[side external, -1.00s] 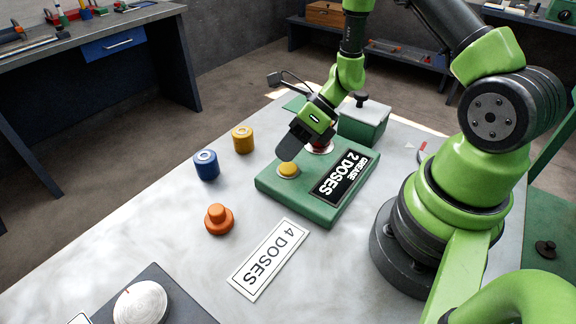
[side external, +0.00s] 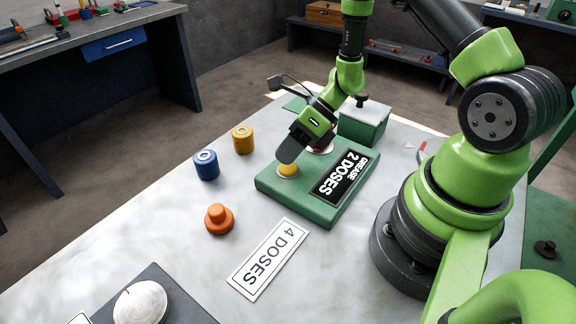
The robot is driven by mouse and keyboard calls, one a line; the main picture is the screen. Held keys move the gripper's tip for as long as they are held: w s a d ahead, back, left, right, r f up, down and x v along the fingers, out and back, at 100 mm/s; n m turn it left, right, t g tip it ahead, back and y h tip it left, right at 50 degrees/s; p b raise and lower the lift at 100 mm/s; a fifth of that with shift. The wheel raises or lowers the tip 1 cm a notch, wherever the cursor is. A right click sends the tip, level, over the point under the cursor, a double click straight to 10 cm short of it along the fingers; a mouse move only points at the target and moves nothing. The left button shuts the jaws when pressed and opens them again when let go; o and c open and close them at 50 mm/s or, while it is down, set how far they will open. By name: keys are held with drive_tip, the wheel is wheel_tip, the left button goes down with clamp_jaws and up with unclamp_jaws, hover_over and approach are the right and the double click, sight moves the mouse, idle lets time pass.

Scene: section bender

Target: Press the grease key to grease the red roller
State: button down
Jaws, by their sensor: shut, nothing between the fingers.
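The green grease box (side external: 310,211) lies on the metal table, with a black plate (side external: 345,176) on it reading "GREASE 2 DOSES". A yellow key (side external: 288,171) sits in a pale ring at the box's left side. My gripper (side external: 284,158) is shut and empty, with its tip over the yellow key and covering its upper part. I cannot tell whether it touches the key or the key is pressed down. A red part in a white ring (side external: 321,150) is partly hidden behind my gripper. I cannot tell which thing is the red roller.
A blue roller (side external: 206,165), a yellow roller (side external: 243,139) and an orange knobbed piece (side external: 219,219) stand left of the box. A "4 DOSES" card (side external: 268,259) lies in front. A green lidded box (side external: 363,122) stands behind. The table's left part is clear.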

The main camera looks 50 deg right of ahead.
drive_tip(key=shift+f, duration=0.5)
idle(0.7)
drive_tip(key=shift+r, duration=0.85)
drive_tip(key=shift+r, duration=2.5)
idle(0.7)
wheel_tip(320, 180, up, 4)
drive_tip(key=shift+f, duration=0.1)
drive_tip(key=shift+f, duration=0.1)
